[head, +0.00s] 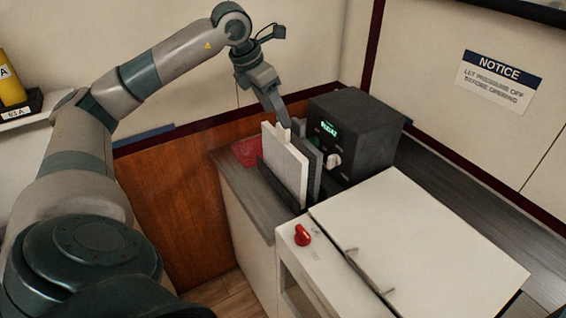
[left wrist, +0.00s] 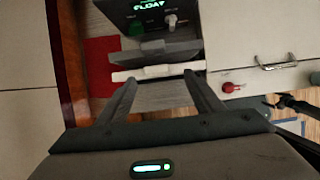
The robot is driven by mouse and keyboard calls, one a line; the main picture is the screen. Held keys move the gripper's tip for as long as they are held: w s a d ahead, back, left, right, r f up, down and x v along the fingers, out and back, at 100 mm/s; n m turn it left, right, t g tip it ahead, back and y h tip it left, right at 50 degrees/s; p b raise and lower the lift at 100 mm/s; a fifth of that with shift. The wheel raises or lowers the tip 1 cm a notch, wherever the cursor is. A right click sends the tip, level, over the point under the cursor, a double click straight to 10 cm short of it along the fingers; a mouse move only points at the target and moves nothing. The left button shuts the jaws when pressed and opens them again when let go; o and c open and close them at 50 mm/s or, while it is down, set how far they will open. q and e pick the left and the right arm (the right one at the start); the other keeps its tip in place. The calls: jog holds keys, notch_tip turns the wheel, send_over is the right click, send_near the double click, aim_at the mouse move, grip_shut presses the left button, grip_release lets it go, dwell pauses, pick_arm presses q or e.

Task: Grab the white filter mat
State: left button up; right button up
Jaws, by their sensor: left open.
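The white filter mat (head: 284,166) stands on edge in a dark holder (head: 277,186) on the counter. My left gripper (head: 284,126) is at its top edge, pointing down. In the left wrist view the white mat (left wrist: 157,72) shows edge-on as a pale strip, at the level of the two open, widely spread fingertips (left wrist: 160,78). I cannot tell whether the fingers touch it. Grey panels (head: 314,168) stand just behind the white mat. My right gripper is not clearly seen.
A dark control box (head: 355,135) with a green display and pale knob stands close behind the panels. A red patch (head: 246,152) lies left of the holder. A white cabinet (head: 425,235) with a handle and a red knob (head: 302,235) is at the front right.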

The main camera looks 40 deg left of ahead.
pick_arm(q)
jog(key=shift+x, duration=1.25)
pick_arm(e)
jog(key=shift+d+f, duration=0.1)
jog(key=shift+f, duration=0.4)
pick_arm(q)
jog(key=shift+b, duration=0.3)
jog(key=x, duration=0.1)
jog(key=b+x, duration=0.1)
jog(key=x, duration=0.2)
jog(key=shift+w+a, duration=0.15)
jog(key=shift+a, duration=0.2)
jog(key=shift+w+d+f+b, duration=0.1)
jog(key=shift+w+f+b, duration=0.15)
jog(key=shift+f+b, duration=0.25)
grip_shut()
pick_arm(e)
jog(key=w, duration=0.1)
jog(key=w+a+f+t, duration=0.1)
jog(key=w, duration=0.1)
jog(key=shift+w+a+f, duration=0.1)
jog(key=shift+w+a, duration=0.1)
